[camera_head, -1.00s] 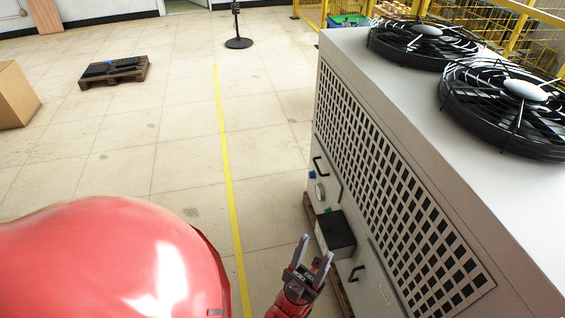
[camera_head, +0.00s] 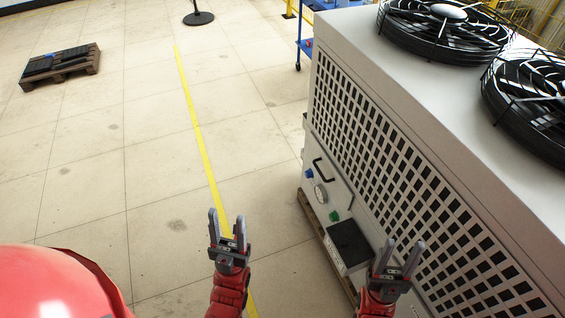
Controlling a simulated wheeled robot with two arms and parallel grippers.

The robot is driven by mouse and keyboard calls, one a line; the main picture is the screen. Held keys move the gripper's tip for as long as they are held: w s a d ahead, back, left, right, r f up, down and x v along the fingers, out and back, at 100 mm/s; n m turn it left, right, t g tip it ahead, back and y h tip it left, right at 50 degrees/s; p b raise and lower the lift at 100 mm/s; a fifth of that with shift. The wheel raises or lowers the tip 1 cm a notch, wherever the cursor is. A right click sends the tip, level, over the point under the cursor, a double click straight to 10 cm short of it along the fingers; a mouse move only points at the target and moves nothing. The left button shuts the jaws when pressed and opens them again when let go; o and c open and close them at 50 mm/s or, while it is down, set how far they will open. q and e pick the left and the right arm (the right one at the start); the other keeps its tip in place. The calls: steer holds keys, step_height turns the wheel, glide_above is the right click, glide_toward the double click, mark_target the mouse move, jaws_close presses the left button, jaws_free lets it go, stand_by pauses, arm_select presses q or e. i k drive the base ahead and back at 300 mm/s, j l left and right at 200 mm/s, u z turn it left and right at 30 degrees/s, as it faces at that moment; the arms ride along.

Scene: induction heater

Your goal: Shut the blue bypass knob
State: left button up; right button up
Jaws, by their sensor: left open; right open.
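The blue bypass knob (camera_head: 309,174) is a small blue piece on the side panel of the grey heater unit (camera_head: 318,140), left of a black handle and above a round gauge (camera_head: 320,194). Its exact setting is too small to tell. My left gripper (camera_head: 227,222) is open and empty, over the floor to the lower left of the knob, apart from the unit. My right gripper (camera_head: 400,258) is open and empty, in front of the unit's lower side, to the lower right of the knob.
A green knob (camera_head: 334,216) sits below the gauge, by a black-topped box (camera_head: 350,243) jutting from the panel. A black handle (camera_head: 324,170) sticks out near the blue knob. Fans (camera_head: 445,30) top the unit, which stands on a pallet (camera_head: 312,218).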

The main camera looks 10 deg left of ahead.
mark_target(308, 174)
steer(key=i+u, duration=0.1)
steer(key=i+j, duration=0.15)
steer(key=j, duration=0.25)
steer(key=i+j+z, duration=0.1)
steer(key=j, duration=0.3)
steer(key=i+j, duration=0.25)
steer(key=j, duration=0.15)
steer(key=i+j, duration=0.15)
steer(key=j, duration=0.25)
steer(key=z, duration=0.05)
